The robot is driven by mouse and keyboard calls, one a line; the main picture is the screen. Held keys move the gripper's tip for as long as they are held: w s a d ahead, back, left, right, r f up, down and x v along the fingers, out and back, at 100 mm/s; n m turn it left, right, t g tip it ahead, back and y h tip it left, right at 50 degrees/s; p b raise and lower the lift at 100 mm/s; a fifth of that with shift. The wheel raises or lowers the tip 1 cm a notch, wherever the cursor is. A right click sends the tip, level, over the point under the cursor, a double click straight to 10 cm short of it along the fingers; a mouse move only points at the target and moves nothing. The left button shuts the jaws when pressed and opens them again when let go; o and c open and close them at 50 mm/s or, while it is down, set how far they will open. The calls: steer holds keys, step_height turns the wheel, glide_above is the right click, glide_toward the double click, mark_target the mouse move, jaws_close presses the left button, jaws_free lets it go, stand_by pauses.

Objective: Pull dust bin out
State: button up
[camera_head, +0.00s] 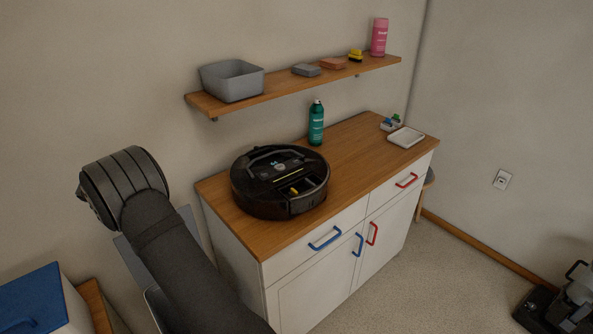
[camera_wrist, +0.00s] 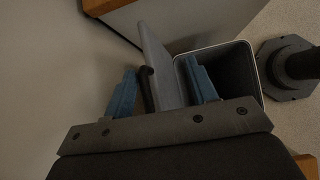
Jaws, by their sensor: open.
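A round black robot vacuum (camera_head: 280,181) sits on the wooden top of a white cabinet in the head view. Its near side has an open-looking recess with a small yellow part (camera_head: 294,191). Which part is its dust bin I cannot tell for sure. My gripper (camera_wrist: 158,66) is open in the wrist view, its two blue fingers apart. A grey flat piece and a dark rod show between or behind the fingers; I cannot tell whether they touch. The fingers are not visible in the head view, and the robot vacuum is not recognisable in the wrist view.
A green bottle (camera_head: 316,123) stands behind the robot vacuum. A white tray (camera_head: 406,137) lies at the cabinet top's right end. A wall shelf (camera_head: 290,86) above holds a grey bin (camera_head: 231,80) and small items. A light-rimmed dark container (camera_wrist: 232,62) is beside my right finger.

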steer(key=w+d+r+g, duration=0.1)
steer(key=w+d+r, duration=0.25)
steer(key=d, duration=0.35)
steer(key=w+d+r+g, duration=0.1)
steer(key=w+d+r, duration=0.1)
steer(key=d+r, duration=0.3)
step_height(320, 180, up, 11)
steer(key=g+y, duration=0.1)
steer(key=y, duration=0.1)
glide_above(310, 192)
steer(key=s+a, duration=0.5)
steer(key=x, duration=1.7)
steer(key=shift+r, duration=0.15)
jaws_close()
